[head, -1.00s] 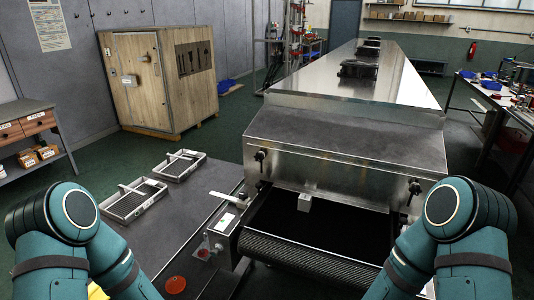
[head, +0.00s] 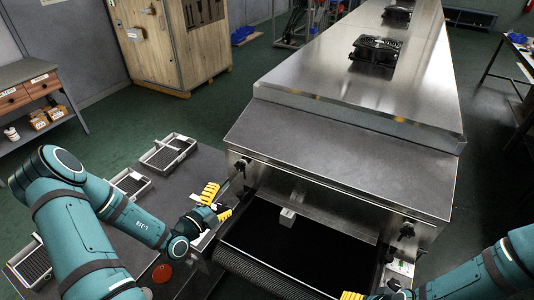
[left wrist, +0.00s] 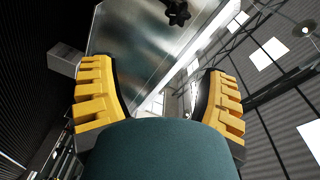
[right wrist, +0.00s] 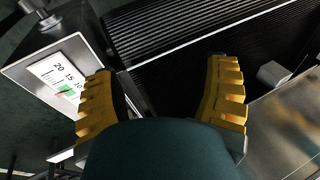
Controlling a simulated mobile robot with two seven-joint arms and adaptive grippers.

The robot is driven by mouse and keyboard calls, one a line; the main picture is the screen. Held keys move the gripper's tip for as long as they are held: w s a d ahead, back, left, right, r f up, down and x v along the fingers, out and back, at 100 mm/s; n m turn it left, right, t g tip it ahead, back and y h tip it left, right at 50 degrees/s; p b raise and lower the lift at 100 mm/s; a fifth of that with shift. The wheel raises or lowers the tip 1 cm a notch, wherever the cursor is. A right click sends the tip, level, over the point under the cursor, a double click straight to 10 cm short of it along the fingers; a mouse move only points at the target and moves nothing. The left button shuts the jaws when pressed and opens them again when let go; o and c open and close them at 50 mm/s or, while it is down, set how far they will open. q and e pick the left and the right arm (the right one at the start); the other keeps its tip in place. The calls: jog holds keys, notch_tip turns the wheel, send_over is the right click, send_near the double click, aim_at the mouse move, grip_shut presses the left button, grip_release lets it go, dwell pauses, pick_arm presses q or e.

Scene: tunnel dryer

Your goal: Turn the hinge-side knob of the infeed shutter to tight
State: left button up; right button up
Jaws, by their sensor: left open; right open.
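The dryer's infeed end (head: 330,175) has a dark knob at its left (head: 241,166) and another at its right (head: 407,230). I cannot tell which is hinge-side, or how tight either is. A black lobed knob (left wrist: 177,12) shows at the top of the left wrist view, ahead of the fingers and apart from them. My left gripper (head: 218,202) is open and empty, just below and left of the left knob. My right gripper (right wrist: 165,90) is open and empty over the belt's edge; its fingertip (head: 352,296) shows at the bottom of the head view.
A plate with a numbered scale (right wrist: 62,78) is beside my right gripper. Wire-lined trays (head: 167,152) lie on the side table at left.

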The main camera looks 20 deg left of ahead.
aim_at(239, 168)
pick_arm(q)
jog(key=w, duration=0.4)
jog(key=w+n+y, duration=0.1)
jog(key=w, duration=0.4)
jog(key=w+a+n, duration=0.1)
jog(key=w, duration=0.4)
jog(key=shift+w+r, duration=0.15)
jog(key=shift+r, duration=0.25)
jog(key=c, duration=1.2)
